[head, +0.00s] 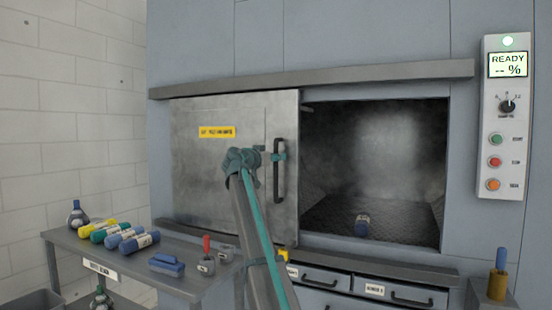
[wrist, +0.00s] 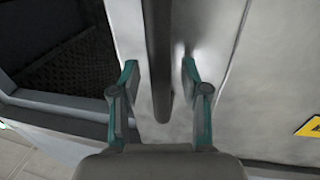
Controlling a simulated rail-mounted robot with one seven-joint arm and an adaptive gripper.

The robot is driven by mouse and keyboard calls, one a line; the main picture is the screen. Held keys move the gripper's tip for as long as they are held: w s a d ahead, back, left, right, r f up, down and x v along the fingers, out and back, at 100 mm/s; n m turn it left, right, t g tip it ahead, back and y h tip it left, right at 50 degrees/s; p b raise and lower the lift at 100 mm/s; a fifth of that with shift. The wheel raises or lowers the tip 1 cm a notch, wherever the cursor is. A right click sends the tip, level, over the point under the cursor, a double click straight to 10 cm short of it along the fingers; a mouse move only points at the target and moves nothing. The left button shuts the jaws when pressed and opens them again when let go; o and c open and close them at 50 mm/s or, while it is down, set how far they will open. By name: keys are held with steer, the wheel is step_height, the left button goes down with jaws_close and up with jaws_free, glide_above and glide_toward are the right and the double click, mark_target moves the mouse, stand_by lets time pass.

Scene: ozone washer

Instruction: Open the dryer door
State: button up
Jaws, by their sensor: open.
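The dryer door (head: 205,165) is a grey metal sliding panel with a yellow label. It stands at the left of the chamber opening (head: 375,150), whose right part is uncovered. A dark vertical bar handle (head: 279,185) is near the door's right edge. My gripper (head: 277,157) is at the upper half of the handle. In the wrist view my gripper (wrist: 158,75) is open, one teal-tipped finger on each side of the handle (wrist: 160,50). A gap shows between the handle and each fingertip. The door (wrist: 225,110) fills the right of the wrist view.
A side table (head: 120,268) at the left holds several bottles and a blue block (head: 167,265). The control panel (head: 505,115) at the right reads READY. Drawers (head: 395,292) are below the opening.

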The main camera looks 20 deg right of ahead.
steer(key=v, duration=1.1)
steer(key=shift+s+a, duration=0.25)
steer(key=shift+a, duration=0.1)
